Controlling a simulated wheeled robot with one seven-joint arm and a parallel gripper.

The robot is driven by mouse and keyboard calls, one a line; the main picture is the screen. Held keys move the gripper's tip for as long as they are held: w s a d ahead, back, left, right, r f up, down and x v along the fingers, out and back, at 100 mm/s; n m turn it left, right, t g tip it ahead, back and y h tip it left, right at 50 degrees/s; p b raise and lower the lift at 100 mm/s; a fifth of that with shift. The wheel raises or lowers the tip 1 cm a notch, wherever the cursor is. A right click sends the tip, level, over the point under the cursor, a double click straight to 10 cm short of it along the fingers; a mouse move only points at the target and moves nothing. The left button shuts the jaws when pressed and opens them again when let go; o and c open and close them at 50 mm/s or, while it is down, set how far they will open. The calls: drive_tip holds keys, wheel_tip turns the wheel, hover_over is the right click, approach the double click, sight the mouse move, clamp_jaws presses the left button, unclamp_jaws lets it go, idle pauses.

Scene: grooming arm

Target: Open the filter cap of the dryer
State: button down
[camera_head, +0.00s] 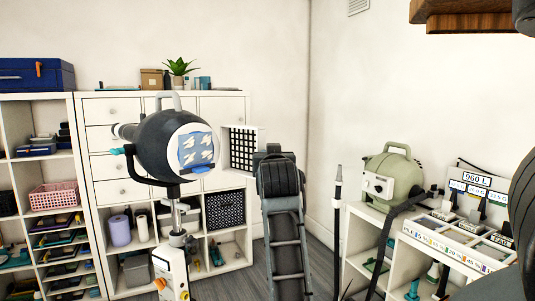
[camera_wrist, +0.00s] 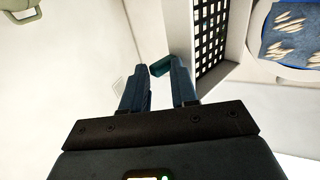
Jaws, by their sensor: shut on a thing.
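The dryer (camera_head: 160,140) is a dark round body on a stand at the left centre of the head view. Its round white face shows a blue filter with pale tufts (camera_head: 195,150), also in the wrist view (camera_wrist: 292,35). The filter cap (camera_head: 228,148), a white frame with a black grid, stands swung out to the right of that face; it also fills the upper middle of the wrist view (camera_wrist: 237,30). My gripper (camera_wrist: 162,72) is shut on the cap's teal tab (camera_wrist: 160,67). In the head view my arm hides the fingers.
White shelving (camera_head: 78,200) with boxes and drawers stands behind the dryer. A green machine (camera_head: 392,175) with a dark hose sits on a white counter at the right.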

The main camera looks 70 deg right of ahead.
drive_tip(key=shift+s+d+p, duration=0.35)
drive_tip(key=shift+d, duration=0.45)
drive_tip(key=c, duration=1.8)
unclamp_jaws()
drive_tip(key=shift+d, duration=0.1)
drive_tip(key=shift+o, duration=0.7)
drive_tip(key=shift+w, duration=0.2)
drive_tip(key=o, duration=0.6)
drive_tip(key=shift+a, duration=0.2)
drive_tip(key=shift+b+v, duration=1)
drive_tip(key=shift+v, duration=2.85)
drive_tip(key=shift+s, duration=0.1)
